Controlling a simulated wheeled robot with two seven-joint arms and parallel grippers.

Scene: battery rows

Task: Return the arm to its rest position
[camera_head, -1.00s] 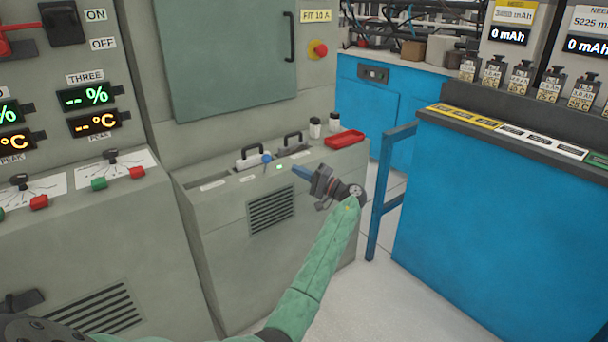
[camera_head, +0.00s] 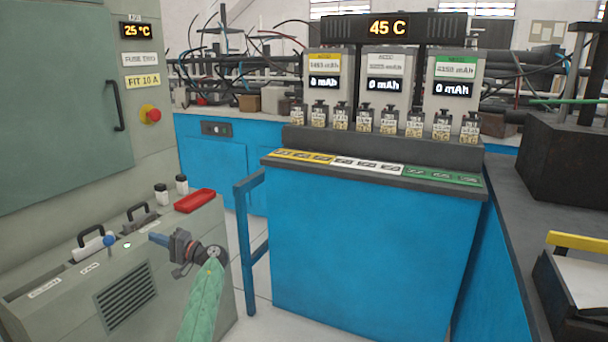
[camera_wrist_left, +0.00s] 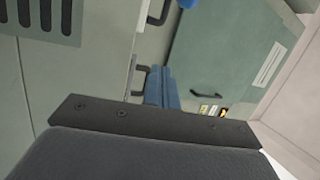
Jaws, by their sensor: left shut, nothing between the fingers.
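My left gripper (camera_head: 155,239) shows in the head view at the lower left, at the end of my green-sleeved arm (camera_head: 203,300). Its blue fingers are shut and empty, pointing left over the low grey cabinet (camera_head: 75,315). A blue-topped knob (camera_head: 110,241) and two dark handles on the cabinet top appear just beyond the fingertips; I see no contact. In the left wrist view the blue fingers (camera_wrist_left: 160,88) lie together, with grey-green panels behind them. My right gripper is not in view.
A red tray (camera_head: 195,201) and two small jars stand on the low cabinet's back edge. A blue rail (camera_head: 245,240) stands right of my arm, beside a blue counter (camera_head: 375,260) bearing a row of batteries (camera_head: 365,122). Pale floor shows between cabinet and counter.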

